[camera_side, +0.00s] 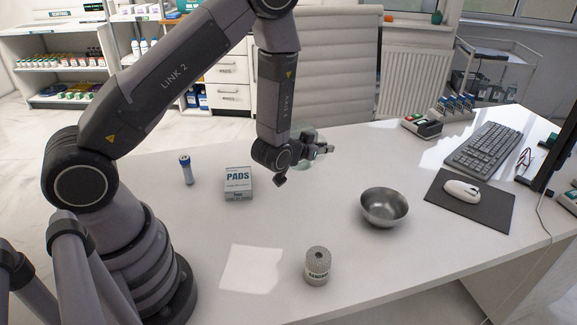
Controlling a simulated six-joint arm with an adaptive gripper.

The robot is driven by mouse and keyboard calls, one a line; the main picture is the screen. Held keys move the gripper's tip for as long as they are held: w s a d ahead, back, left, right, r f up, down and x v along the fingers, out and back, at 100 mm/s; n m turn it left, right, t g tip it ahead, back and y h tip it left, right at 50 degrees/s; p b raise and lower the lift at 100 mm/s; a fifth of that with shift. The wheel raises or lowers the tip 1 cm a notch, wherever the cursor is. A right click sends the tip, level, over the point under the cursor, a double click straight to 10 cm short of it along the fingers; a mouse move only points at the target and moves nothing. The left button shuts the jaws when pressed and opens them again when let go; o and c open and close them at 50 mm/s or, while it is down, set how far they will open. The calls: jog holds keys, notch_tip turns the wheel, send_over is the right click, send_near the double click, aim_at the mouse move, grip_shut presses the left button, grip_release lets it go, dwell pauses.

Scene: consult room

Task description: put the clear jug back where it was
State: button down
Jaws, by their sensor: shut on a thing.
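The clear jug (308,134) is near the back edge of the white desk, mostly hidden behind my wrist; only parts of its see-through body show. My gripper (324,149) is shut on the jug and points to the right. I cannot tell whether the jug's base touches the desk or hangs just above it.
A PADS box (238,184) and a small blue-and-white cylinder (186,170) stand left of my gripper. A mouse (462,191), keyboard (489,150) and monitor (563,140) are right. The desk's middle is clear.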

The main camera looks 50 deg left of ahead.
notch_tip(320, 180, down, 11)
jog(key=shift+r, duration=0.1)
dwell(0.5)
jog(key=c, duration=1.2)
grip_release()
